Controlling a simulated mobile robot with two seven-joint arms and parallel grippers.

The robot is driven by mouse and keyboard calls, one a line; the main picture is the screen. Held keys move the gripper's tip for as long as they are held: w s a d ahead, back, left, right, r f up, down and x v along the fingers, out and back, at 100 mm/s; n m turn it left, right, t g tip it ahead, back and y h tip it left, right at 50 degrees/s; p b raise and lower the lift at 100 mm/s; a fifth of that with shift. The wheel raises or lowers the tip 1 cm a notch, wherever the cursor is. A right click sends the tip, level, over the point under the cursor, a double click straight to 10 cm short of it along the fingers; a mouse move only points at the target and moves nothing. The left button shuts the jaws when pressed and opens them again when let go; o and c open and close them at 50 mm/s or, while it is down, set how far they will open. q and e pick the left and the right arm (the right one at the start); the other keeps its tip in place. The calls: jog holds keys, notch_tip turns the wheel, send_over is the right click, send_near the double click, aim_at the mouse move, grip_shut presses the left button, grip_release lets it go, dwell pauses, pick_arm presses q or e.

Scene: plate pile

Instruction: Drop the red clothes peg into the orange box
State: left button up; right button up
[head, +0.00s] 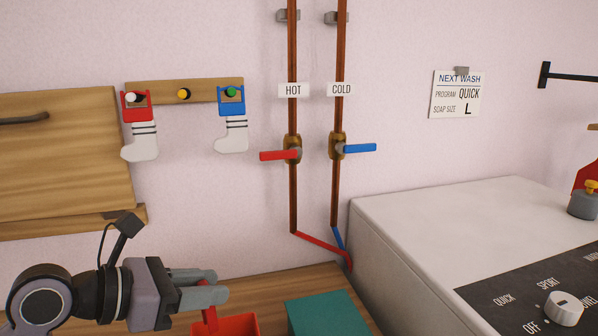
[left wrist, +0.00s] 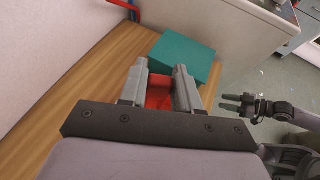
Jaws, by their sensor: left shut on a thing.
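My left gripper (head: 220,286) is low in the head view, its grey fingers shut on the red clothes peg (head: 209,316). The peg's lower end and most of the box are hidden. My right gripper (left wrist: 224,101) shows at the right of the left wrist view, open and empty, away from the box.
A white washing machine (head: 440,215) is at the right. Pipes with red and blue valve handles and a wooden sock rack (head: 210,91) are on the wall.

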aim_at(207, 314)
pick_arm(q)
notch_tip(207, 314, down, 5)
jog(key=b, duration=0.3)
jog(key=shift+f+b, duration=0.15)
jog(key=shift+b, duration=0.15)
jog(key=o, duration=1.1)
jog(key=shift+a, duration=0.1)
jog(key=shift+b+v, duration=0.5)
jog(key=shift+v, duration=3.05)
